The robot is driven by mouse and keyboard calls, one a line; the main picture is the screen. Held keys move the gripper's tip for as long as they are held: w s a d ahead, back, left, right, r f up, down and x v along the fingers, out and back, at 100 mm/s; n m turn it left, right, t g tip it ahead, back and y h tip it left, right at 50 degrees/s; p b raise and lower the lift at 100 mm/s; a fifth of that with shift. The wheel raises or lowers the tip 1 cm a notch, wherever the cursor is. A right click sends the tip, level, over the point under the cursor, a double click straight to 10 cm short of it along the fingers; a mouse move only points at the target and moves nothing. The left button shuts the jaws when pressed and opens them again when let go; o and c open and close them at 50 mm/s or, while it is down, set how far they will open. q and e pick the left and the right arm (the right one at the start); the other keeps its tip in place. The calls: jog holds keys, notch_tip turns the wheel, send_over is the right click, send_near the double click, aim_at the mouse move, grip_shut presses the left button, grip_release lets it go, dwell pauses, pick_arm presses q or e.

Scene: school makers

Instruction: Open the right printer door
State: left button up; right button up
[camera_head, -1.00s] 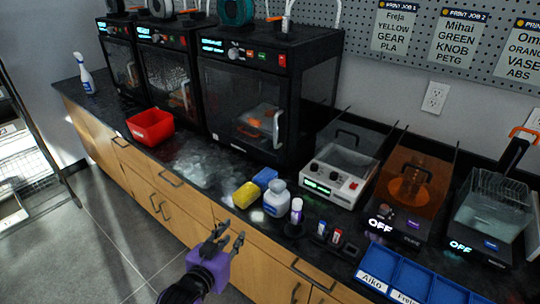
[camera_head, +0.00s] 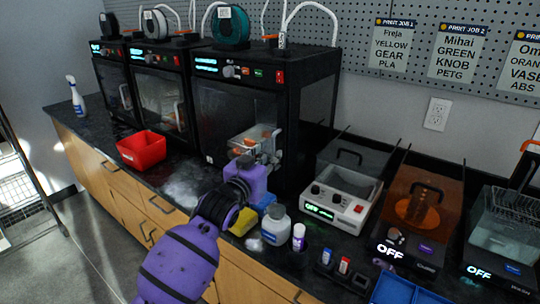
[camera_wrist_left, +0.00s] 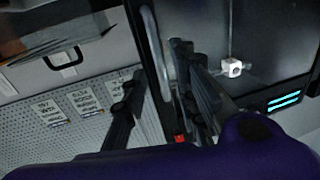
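The right printer (camera_head: 315,90) is the large black one at the centre, with a dark clear door (camera_head: 225,105) that looks closed. Its light, upright door handle (camera_wrist_left: 153,60) shows in the left wrist view. My left gripper (camera_head: 265,150) is in front of the door's right side in the head view, partly covering the handle. In the left wrist view, my left gripper's (camera_wrist_left: 158,60) dark fingers are spread, one on each side of the handle. I cannot tell whether either finger touches it. My right gripper is not in view.
A red bin (camera_head: 141,150) stands left of my arm. A yellow sponge (camera_head: 243,222), a white bottle (camera_head: 275,226) and a purple-labelled bottle (camera_head: 298,237) stand close below my gripper. A grey-white machine (camera_head: 341,195) is to the right. Two more printers stand at the left.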

pick_arm(q)
jog(key=shift+w+d, duration=0.2)
jog(key=shift+w, duration=0.35)
jog(key=shift+c, duration=0.3)
grip_shut()
jog(key=shift+s+a, duration=0.1)
jog(key=shift+s, duration=0.05)
